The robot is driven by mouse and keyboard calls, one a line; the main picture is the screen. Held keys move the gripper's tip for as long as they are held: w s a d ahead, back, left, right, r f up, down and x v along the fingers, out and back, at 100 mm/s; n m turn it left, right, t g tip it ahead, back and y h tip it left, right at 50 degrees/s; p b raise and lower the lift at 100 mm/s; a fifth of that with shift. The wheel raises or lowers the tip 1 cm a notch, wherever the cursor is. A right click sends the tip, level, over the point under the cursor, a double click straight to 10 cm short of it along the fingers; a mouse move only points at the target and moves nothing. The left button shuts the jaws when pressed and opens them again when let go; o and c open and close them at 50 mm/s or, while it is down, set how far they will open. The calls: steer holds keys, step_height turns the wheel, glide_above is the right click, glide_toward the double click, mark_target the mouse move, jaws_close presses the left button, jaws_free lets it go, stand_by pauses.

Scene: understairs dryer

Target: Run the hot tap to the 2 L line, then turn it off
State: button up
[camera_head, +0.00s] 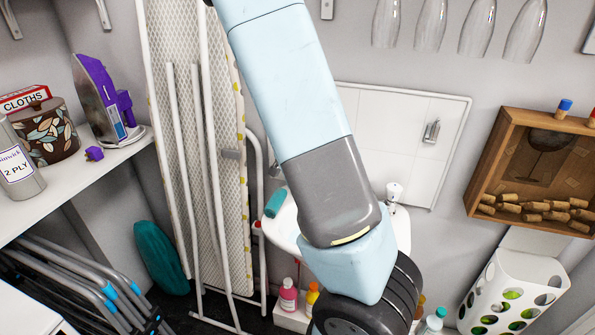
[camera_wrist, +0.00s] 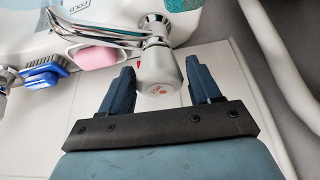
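In the wrist view, a pale grey tap knob (camera_wrist: 158,72) with a red mark on its end sits between the two dark blue fingers of my gripper (camera_wrist: 161,66). The fingers are apart, one on each side, with visible gaps to the knob. A chrome spout (camera_wrist: 95,33) reaches left from the tap over the white basin. No running water can be made out. The 2 L line cannot be made out. In the head view, my arm covers much of the basin (camera_head: 283,232) and hides my gripper; a tap top (camera_head: 393,191) shows right of the arm.
In the wrist view, a pink soap (camera_wrist: 97,57) and a blue brush (camera_wrist: 45,68) lie left of the tap; a white pipe (camera_wrist: 275,55) runs at right. The head view shows an ironing board (camera_head: 195,120) left of my arm and a cork box (camera_head: 535,170) at right.

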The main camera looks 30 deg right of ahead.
steer(key=v, duration=1.3)
steer(key=shift+a+r, duration=0.2)
steer(key=shift+r, duration=0.05)
stand_by(0.9)
steer(key=shift+s, duration=0.1)
stand_by(0.4)
